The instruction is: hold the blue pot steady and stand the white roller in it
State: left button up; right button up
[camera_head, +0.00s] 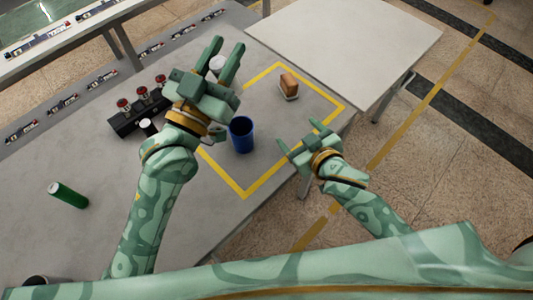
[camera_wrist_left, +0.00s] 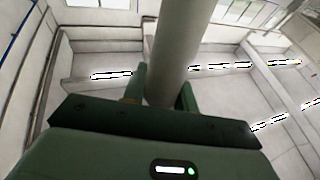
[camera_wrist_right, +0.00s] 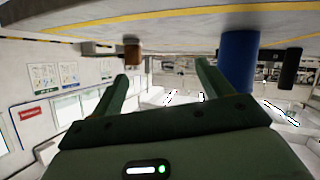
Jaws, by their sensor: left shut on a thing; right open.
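The blue pot (camera_head: 241,140) stands upright on the grey table inside the yellow tape outline, its open top showing a dark inside. It also shows in the right wrist view (camera_wrist_right: 238,62), just beyond the right-hand finger. My left gripper (camera_head: 226,48) is shut on the white roller (camera_head: 217,63), beyond and left of the pot. The roller shows as a pale cylinder between the fingers in the left wrist view (camera_wrist_left: 180,50); most of it is hidden in the head view. My right gripper (camera_head: 297,134) is open and empty, right of the pot and apart from it.
A green cylinder (camera_head: 68,195) is far left. A pale table (camera_head: 345,45) adjoins the right.

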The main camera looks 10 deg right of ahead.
jog(key=m+y, duration=0.1)
jog(key=y, duration=0.1)
send_near(236, 126)
jog(key=d+v, duration=0.1)
jog(key=v, duration=0.3)
jog(key=shift+y, duration=0.3)
jog(key=x, duration=1.1)
jog(key=shift+w+a+f, duration=0.25)
jog(key=shift+f, duration=0.05)
jog(key=c, duration=1)
